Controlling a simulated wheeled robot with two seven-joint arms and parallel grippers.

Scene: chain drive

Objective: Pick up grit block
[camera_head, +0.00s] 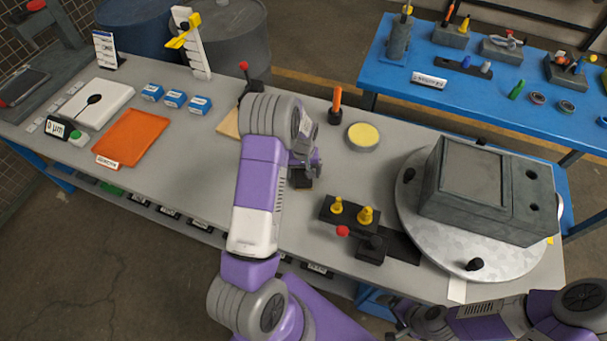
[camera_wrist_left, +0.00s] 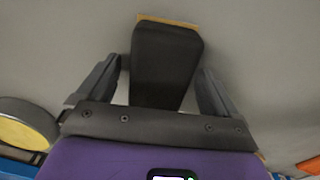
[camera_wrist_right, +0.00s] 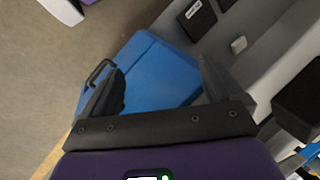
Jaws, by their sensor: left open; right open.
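The grit block, a dark block with a tan edge, stands out in the left wrist view (camera_wrist_left: 165,62). In the head view a small part of the block (camera_head: 300,180) shows below my left gripper (camera_head: 308,168). In the left wrist view my left gripper (camera_wrist_left: 165,90) is open, with one finger on each side of the block. I cannot tell whether the fingers touch it. My right gripper (camera_head: 398,328) is open and empty at the bench's front edge.
A yellow-topped round tin (camera_head: 362,137) and an orange-handled tool (camera_head: 337,104) stand behind. A dark fixture with yellow knobs (camera_head: 350,213) lies to the right, then a round plate (camera_head: 480,262) bearing a grey housing (camera_head: 485,190). An orange mat (camera_head: 133,137) lies left.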

